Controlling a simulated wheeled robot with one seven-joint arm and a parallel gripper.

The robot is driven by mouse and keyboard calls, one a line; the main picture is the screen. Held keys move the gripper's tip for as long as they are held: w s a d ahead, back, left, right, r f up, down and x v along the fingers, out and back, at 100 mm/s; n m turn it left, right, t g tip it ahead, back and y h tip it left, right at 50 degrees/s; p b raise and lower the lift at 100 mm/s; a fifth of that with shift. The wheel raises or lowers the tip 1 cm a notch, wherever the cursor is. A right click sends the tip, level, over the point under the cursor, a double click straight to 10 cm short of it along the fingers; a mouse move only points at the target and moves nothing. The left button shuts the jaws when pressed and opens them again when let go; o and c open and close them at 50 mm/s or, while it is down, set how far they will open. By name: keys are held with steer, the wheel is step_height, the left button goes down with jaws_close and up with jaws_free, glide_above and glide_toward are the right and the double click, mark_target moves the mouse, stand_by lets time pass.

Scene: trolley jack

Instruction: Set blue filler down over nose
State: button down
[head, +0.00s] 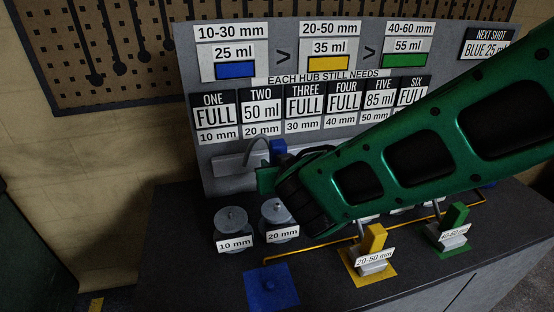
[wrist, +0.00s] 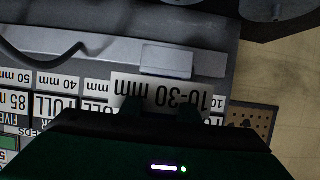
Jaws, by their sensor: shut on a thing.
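The blue filler (head: 279,148) is held in my gripper (head: 272,178), near the board's foot and above the back of the bench. Only its blue top part shows in the head view; my arm hides the rest. In the wrist view, its 10-30 mm label (wrist: 165,92) shows upside down at the dark fingertips (wrist: 160,108). A blue square pad (head: 260,296) with a small raised peg (head: 270,284) lies empty at the front of the bench. I cannot tell for sure which part is the nose.
Grey hubs marked 10 mm (head: 231,222) and 20 mm (head: 277,214) stand close below my gripper. Yellow (head: 374,238) and green (head: 455,216) fillers stand on their pads to the right. A pale block (head: 232,162) with a curved hose is behind. The upright board (head: 200,120) limits the back.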

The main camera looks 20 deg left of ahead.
stand_by(0.4)
steer(key=shift+s+a+f, duration=0.1)
steer(key=shift+f, duration=2.25)
steer(key=shift+f, duration=1.55)
steer(key=c, duration=1.3)
jaws_free()
steer(key=shift+f, duration=0.1)
steer(key=v, duration=1)
steer(key=shift+s+d+r, duration=0.2)
steer(key=shift+s+d, duration=0.05)
